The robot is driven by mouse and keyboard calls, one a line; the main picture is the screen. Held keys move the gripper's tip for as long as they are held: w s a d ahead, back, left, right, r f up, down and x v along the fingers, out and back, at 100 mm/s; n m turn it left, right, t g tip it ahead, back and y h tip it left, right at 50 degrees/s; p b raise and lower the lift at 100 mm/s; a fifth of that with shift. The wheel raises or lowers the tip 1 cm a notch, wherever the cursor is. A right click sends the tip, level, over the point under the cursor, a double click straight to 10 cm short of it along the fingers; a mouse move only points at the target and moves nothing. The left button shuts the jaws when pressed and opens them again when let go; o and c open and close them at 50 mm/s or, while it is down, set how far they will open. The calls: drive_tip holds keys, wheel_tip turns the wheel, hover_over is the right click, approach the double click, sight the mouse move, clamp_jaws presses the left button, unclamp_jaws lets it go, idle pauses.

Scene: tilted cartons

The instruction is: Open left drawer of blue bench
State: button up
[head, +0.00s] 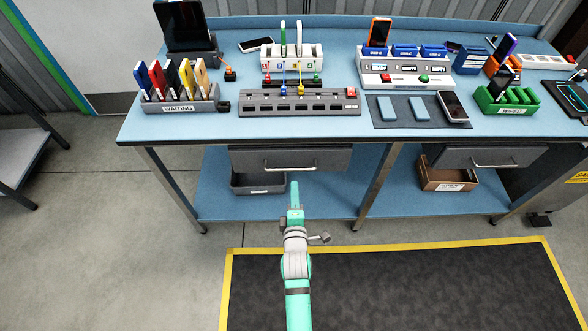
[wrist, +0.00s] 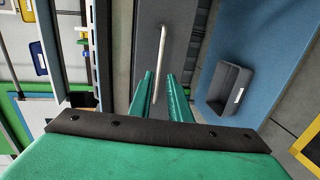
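The blue bench (head: 300,131) stands ahead in the head view. Its left drawer (head: 334,160) is a dark grey front under the bench top and looks closed. The drawer's silver bar handle (head: 308,163) runs across that front. My gripper (head: 294,185) is just in front of and below the handle in the head view. In the wrist view my green gripper (wrist: 161,76) is open, with two fingers apart. The handle (wrist: 162,50) lines up with the gap, its near end showing between the fingers. I cannot tell whether they touch it.
A dark grey bin (head: 258,183) sits on the lower shelf under the left drawer. The right drawer (head: 530,158) is above a brown bin (head: 447,178). Racks and phones cover the bench top. A black mat (head: 400,285) with yellow edges lies on the floor.

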sight(294, 169)
drive_tip(key=x, duration=1.1)
clamp_jaws()
